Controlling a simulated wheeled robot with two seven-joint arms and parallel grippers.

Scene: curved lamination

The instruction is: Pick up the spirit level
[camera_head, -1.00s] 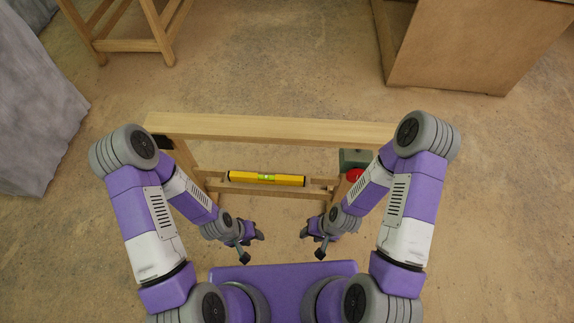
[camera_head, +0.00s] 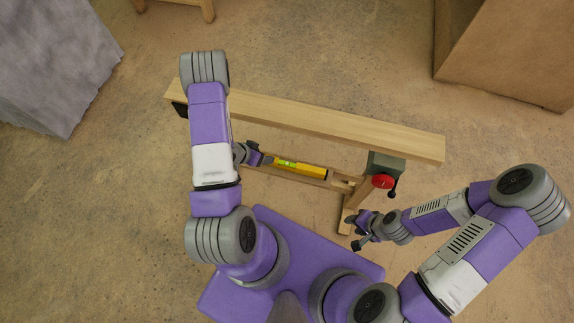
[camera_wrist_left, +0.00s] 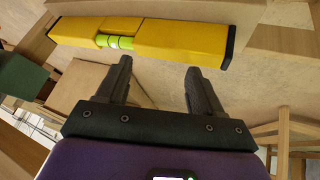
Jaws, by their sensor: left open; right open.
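The yellow spirit level (camera_head: 305,170) with a green vial lies along the lower wooden rail of the bench, below its top beam. It also shows in the left wrist view (camera_wrist_left: 175,36), crossing the top of the picture just beyond the fingertips. My left gripper (camera_head: 266,160) is at the level's left end in the head view; in the left wrist view its fingers (camera_wrist_left: 158,68) are apart, with nothing between them. My right gripper (camera_head: 355,231) is open, low and to the right, away from the level. Part of the left gripper is hidden by its own arm.
The bench's wooden top beam (camera_head: 320,122) runs behind the level. A green vise (camera_head: 384,164) with a red round part (camera_head: 382,181) is on the bench's right end. A cardboard box (camera_head: 510,50) stands at the back right. A grey block (camera_head: 60,60) stands at the left.

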